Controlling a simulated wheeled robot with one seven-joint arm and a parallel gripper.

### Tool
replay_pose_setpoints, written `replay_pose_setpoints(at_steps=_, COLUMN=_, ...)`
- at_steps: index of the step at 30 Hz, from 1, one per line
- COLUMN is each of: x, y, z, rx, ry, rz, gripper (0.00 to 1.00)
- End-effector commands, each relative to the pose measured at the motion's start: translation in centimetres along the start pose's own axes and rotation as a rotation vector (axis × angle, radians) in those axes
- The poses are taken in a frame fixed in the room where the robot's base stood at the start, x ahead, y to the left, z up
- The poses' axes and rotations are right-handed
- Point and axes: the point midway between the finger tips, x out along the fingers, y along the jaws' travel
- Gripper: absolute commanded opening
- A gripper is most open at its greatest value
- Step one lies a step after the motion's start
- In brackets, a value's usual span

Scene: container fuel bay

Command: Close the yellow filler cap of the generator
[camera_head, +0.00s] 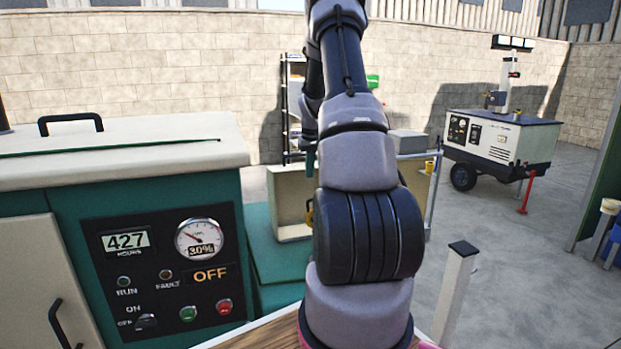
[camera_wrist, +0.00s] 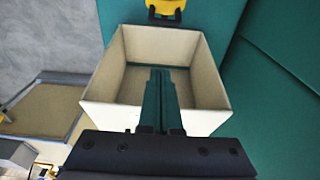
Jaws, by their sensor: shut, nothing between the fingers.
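The generator (camera_head: 75,225) is a teal cabinet with a cream top on the left of the head view. An open cream box-shaped surround (camera_head: 288,195) sits on its lower teal part. The yellow filler cap (camera_wrist: 166,8) shows at the top edge of the wrist view, cut off, with a black part below it, beyond the surround's far wall. In the head view a small yellow bit (camera_head: 309,214) shows beside my arm; most is hidden. My gripper (camera_wrist: 159,72) is shut and empty, its fingers over the surround's opening. I cannot tell whether the cap is open.
The control panel (camera_head: 165,270) reads 427 hours, 30% and OFF. A post (camera_head: 455,295) stands at the front right. A shelf rack (camera_head: 293,100) is behind my arm. A wheeled light-tower unit (camera_head: 500,140) stands at the back right. Concrete floor between is clear.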

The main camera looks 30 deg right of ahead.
Motion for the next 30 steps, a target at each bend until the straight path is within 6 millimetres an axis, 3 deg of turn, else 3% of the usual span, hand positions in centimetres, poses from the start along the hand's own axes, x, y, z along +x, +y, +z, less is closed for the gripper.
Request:
replay_pose_setpoints(at_steps=12, x=8.8, y=-0.1, z=0.2, rx=0.001, ry=-0.004, rz=-0.002, gripper=0.00)
replay_pose_setpoints(at_steps=19, x=7.2, y=-0.1, z=3.2, rx=0.001, ry=0.000, rz=0.000, gripper=0.00)
replay_pose_setpoints(at_steps=30, x=7.0, y=-0.1, z=3.9, rx=0.001, ry=0.000, rz=0.000, gripper=0.00)
